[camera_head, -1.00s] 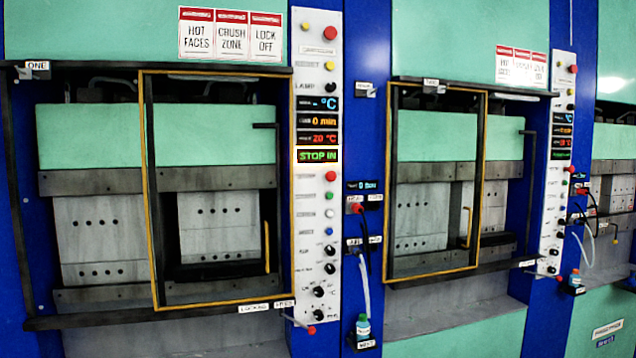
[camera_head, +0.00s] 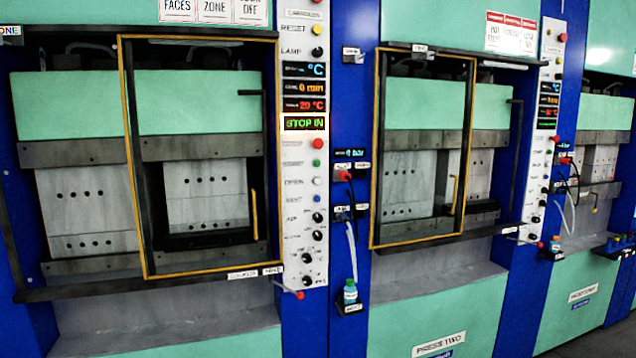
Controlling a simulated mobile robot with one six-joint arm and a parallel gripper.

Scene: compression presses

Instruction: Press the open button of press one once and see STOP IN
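Press one, marked by a ONE sign (camera_head: 10,31), fills the left of the view. A yellow-framed guard (camera_head: 131,160) stands across part of its opening. Its control panel (camera_head: 303,220) is a white strip to the right of the opening. The green status display (camera_head: 304,123) reads STOP IN. Below it are a red button (camera_head: 317,143), a green button (camera_head: 317,163), a pale open button (camera_head: 317,181) beside an OPEN label (camera_head: 294,181), and a blue button (camera_head: 317,198). Nothing covers these buttons. My gripper is not in view.
Press two, labelled below (camera_head: 438,345), stands to the right with its own panel (camera_head: 544,120). A red-tipped lever (camera_head: 299,295) juts out below press one's panel. A third press is farther right.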

